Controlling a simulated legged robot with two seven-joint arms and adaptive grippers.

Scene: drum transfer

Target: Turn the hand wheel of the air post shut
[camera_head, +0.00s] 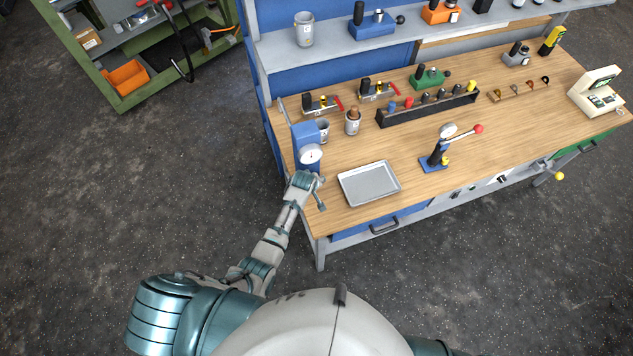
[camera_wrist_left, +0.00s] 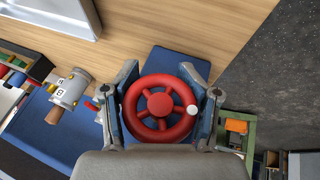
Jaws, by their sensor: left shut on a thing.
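The air post (camera_head: 305,138) is a blue block with a round white gauge, standing at the left end of the wooden workbench. Its red hand wheel (camera_wrist_left: 160,108) fills the middle of the left wrist view, with a white knob on its right side. My left gripper (camera_wrist_left: 160,112) has a finger on each side of the wheel and is shut on its rim. In the head view the left gripper (camera_head: 307,182) is at the near side of the post and hides the wheel. My right gripper is in neither view.
A metal tray (camera_head: 369,206) lies right of the post on the workbench (camera_head: 420,205). A lever press (camera_head: 436,160) stands further right. A green-framed shelf (camera_head: 118,105) is at the far left; the floor between is clear.

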